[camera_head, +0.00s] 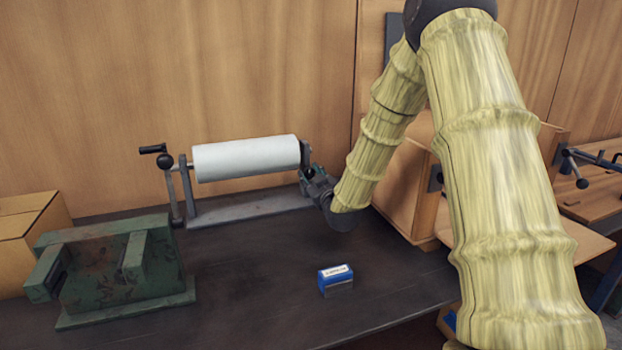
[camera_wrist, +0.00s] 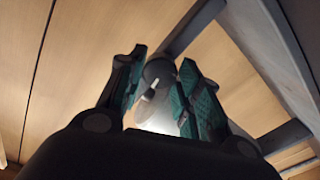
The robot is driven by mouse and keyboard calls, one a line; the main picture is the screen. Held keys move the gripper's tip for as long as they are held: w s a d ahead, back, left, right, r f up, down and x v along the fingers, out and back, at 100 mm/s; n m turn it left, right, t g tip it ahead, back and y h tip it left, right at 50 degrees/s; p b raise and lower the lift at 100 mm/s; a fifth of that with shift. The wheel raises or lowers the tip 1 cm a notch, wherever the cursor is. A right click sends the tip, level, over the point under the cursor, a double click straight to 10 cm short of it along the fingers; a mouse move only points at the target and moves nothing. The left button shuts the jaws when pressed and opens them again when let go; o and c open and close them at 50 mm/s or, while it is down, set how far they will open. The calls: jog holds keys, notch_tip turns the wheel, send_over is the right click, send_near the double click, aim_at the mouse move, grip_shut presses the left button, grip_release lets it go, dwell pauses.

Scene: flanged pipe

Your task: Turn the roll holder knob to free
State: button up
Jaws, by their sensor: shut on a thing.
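The roll holder (camera_head: 248,208) stands at the back of the dark bench and carries a white roll (camera_head: 245,158). My gripper (camera_head: 309,176) is at the right end of the holder, beside its upright. In the wrist view my gripper (camera_wrist: 162,62) has its green-padded fingers on either side of a dark round knob (camera_wrist: 158,69) with a white mark on it, and is shut on it. In the head view my gripper mostly hides this knob. The wording or positions around the knob cannot be read.
A crank handle (camera_head: 153,149) sticks out at the holder's left end. A green vise-like block (camera_head: 110,265) stands front left, beside a cardboard box (camera_head: 28,225). A small blue block (camera_head: 336,279) lies on the bench (camera_head: 255,290). A wooden box (camera_head: 405,195) stands behind my arm.

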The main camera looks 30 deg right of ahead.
jog(key=shift+m, duration=0.9)
jog(key=o, duration=1)
jog(key=shift+o, duration=0.2)
jog(key=v, duration=1.2)
jog(key=shift+w, duration=0.1)
